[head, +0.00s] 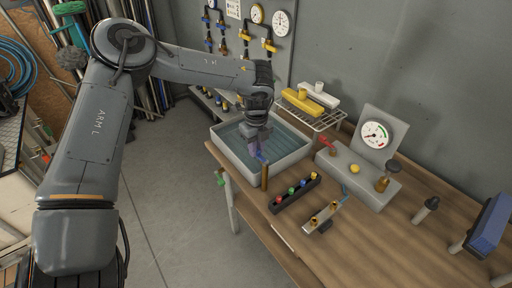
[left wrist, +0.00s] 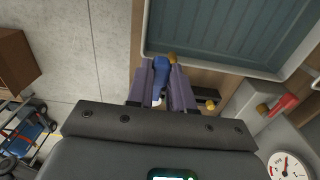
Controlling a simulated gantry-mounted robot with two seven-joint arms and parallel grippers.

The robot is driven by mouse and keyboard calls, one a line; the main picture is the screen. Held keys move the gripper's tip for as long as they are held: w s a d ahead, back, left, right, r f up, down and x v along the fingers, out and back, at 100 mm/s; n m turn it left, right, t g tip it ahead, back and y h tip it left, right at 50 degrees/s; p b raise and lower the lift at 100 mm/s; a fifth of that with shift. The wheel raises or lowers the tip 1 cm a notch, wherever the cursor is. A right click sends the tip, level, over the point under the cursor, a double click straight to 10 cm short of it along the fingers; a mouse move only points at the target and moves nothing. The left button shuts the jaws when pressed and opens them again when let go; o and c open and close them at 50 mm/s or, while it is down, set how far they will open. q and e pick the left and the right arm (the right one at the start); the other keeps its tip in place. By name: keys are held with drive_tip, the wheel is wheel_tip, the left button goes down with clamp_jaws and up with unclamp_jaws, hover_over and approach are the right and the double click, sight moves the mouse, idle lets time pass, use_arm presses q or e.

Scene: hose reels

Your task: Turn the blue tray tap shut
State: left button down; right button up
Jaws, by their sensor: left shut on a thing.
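The blue tap handle (left wrist: 161,66) is between the two purple fingers of my left gripper (left wrist: 163,88) in the left wrist view. The gripper is shut on it. In the head view, my left gripper (head: 259,153) points down at the near edge of the white tray (head: 233,161), above a brass post (head: 264,178). There the fingers mostly hide the blue handle. The tray holds water or has a blue-grey ribbed floor. My right gripper is not in view.
A black strip with several coloured knobs (head: 294,194) lies right of the post. A metal bar with brass fittings (head: 322,217) and a grey block with a gauge (head: 376,134) stand further right. A wire rack with yellow and white blocks (head: 311,101) is behind.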

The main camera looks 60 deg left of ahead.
use_arm(q)
drive_tip(key=c, duration=1)
unclamp_jaws()
drive_tip(key=shift+r, duration=0.1)
wheel_tip(320, 180, up, 11)
drive_tip(key=p, duration=0.1)
